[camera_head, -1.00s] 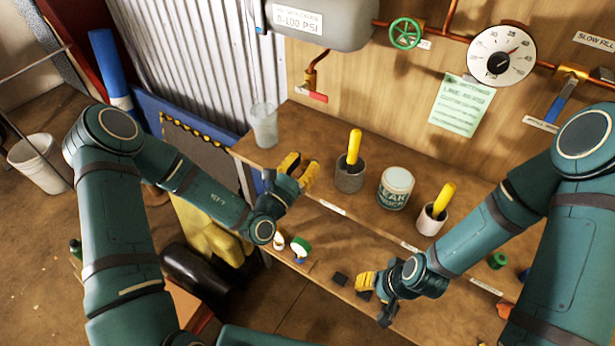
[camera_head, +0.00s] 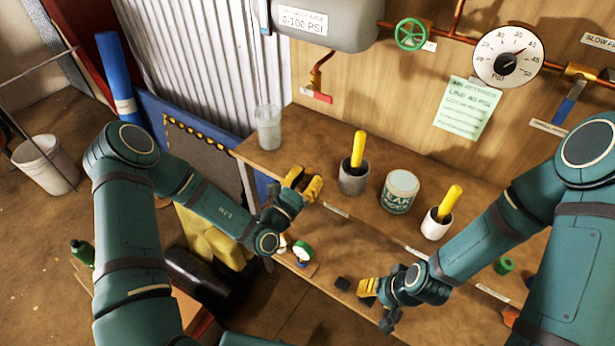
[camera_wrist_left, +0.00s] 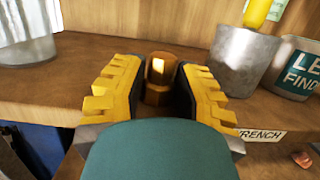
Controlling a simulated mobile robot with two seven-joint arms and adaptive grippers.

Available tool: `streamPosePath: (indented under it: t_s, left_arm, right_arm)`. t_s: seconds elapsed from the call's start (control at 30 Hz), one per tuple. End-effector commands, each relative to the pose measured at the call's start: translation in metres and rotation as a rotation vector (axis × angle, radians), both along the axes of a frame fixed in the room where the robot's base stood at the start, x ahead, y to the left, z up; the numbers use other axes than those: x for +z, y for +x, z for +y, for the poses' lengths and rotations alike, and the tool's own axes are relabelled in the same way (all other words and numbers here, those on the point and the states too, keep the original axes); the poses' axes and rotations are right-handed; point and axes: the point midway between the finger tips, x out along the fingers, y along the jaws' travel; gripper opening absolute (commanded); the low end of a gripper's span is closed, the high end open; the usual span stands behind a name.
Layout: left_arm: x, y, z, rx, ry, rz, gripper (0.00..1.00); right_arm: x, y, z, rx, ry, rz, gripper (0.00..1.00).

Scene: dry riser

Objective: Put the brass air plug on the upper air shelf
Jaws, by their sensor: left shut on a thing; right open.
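The brass air plug (camera_wrist_left: 160,78) is between the yellow fingers of my left gripper (camera_wrist_left: 158,88) in the left wrist view, and it looks upright. The fingers are shut on it. In the head view my left gripper (camera_head: 304,184) is at the front edge of the upper shelf (camera_head: 305,150), left of the grey cup; its fingers hide the plug there. I cannot tell whether the plug touches the shelf. My right gripper (camera_head: 371,291) is open and empty over the lower shelf (camera_head: 327,272).
On the upper shelf stand a clear cup (camera_head: 268,128), a grey cup (camera_head: 353,180) with a yellow handle, a leak finder tub (camera_head: 400,192) and a white cup (camera_head: 436,226) with a yellow handle. A green-topped item (camera_head: 302,252) is on the lower shelf. Bare shelf lies behind my left gripper.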

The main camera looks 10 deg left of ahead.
Motion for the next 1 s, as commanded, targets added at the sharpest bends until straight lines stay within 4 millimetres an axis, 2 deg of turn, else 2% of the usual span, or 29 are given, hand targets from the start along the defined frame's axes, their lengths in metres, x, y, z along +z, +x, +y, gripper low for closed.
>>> streamPosePath:
  t_s: [0.03, 0.17, 0.2, 0.27, 0.57, 0.7, 0.77, 1.0]
  left_arm:
    - [-0.01, -0.002, 0.001, 0.0, 0.007, 0.022, 0.0]
    - [-0.014, -0.002, 0.001, -0.001, 0.009, 0.029, 0.0]
    - [-0.015, -0.003, 0.001, 0.0, 0.009, 0.03, 0.36]
    - [-0.015, -0.003, 0.001, 0.0, 0.009, 0.032, 0.57]
    - [-0.015, -0.003, 0.001, 0.002, 0.007, 0.034, 0.57]
    - [-0.003, -0.003, 0.001, 0.002, 0.007, 0.033, 0.57]
    - [-0.006, -0.012, 0.006, 0.003, 0.007, 0.037, 0.57]
    - [-0.012, -0.058, 0.024, 0.003, 0.004, 0.033, 0.57]
  right_arm:
    - [-0.001, 0.0, 0.0, 0.0, 0.0, 0.0, 0.46]
    - [-0.002, 0.0, 0.0, 0.0, 0.0, -0.001, 0.46]
    - [-0.002, 0.0, 0.0, 0.0, 0.0, -0.001, 0.46]
    - [-0.002, 0.0, 0.0, 0.0, 0.0, -0.001, 0.46]
    - [-0.002, 0.0, 0.0, 0.0, 0.0, 0.0, 0.46]
    - [0.0, 0.0, 0.0, 0.0, 0.0, 0.0, 0.46]
    - [0.001, 0.0, 0.0, 0.0, 0.0, 0.001, 0.46]
    - [0.007, -0.001, 0.0, 0.0, 0.001, 0.004, 0.46]
